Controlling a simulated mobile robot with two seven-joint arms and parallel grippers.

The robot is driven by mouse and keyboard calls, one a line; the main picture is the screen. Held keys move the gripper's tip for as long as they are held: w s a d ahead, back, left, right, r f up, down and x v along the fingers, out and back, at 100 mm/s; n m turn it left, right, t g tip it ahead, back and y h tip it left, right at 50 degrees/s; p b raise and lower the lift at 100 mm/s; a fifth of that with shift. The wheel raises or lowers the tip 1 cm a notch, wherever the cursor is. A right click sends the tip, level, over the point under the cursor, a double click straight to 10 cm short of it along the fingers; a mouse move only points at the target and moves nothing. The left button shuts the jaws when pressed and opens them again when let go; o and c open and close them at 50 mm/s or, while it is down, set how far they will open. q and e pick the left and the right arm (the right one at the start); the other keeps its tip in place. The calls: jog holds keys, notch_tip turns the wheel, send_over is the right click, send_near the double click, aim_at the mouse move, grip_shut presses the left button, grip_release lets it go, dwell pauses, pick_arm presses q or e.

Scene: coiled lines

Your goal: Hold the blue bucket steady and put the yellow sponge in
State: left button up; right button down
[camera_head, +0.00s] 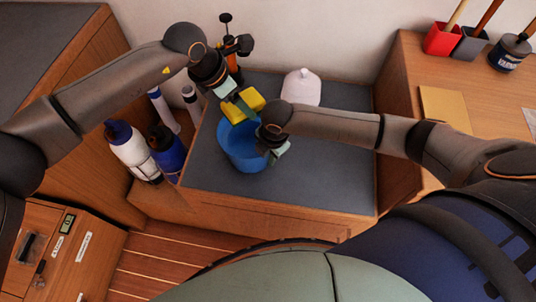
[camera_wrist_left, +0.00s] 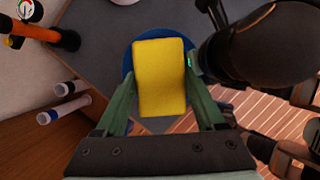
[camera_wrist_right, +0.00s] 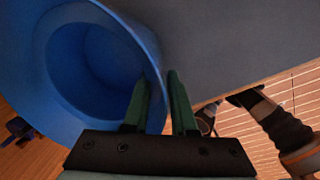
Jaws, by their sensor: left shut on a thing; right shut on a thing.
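The blue bucket (camera_head: 243,154) stands on the grey top of the wooden cabinet. My right gripper (camera_head: 268,142) is shut on the bucket's rim at its right side. In the right wrist view the two fingers (camera_wrist_right: 158,82) straddle the wall of the bucket (camera_wrist_right: 95,55), one inside and one outside. The yellow sponge (camera_head: 242,104) is between the fingers of my left gripper (camera_head: 240,107), over the bucket. The left wrist view shows the sponge (camera_wrist_left: 160,76) gripped by its two sides, with the bucket partly hidden below it.
A white jug (camera_head: 302,88) stands behind the bucket at right. An orange and black tool (camera_head: 236,62) is at the back by my left wrist. Bottles (camera_head: 130,148) stand left of the cabinet top. The grey surface (camera_head: 325,180) at front right is clear.

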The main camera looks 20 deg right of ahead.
dwell(0.3)
pick_arm(q)
notch_tip(320, 180, down, 13)
dwell(1.5)
jog(key=o, duration=1.2)
jog(key=shift+c, duration=0.2)
jog(key=v, duration=1.2)
pick_arm(e)
jog(key=c, duration=0.7)
grip_release()
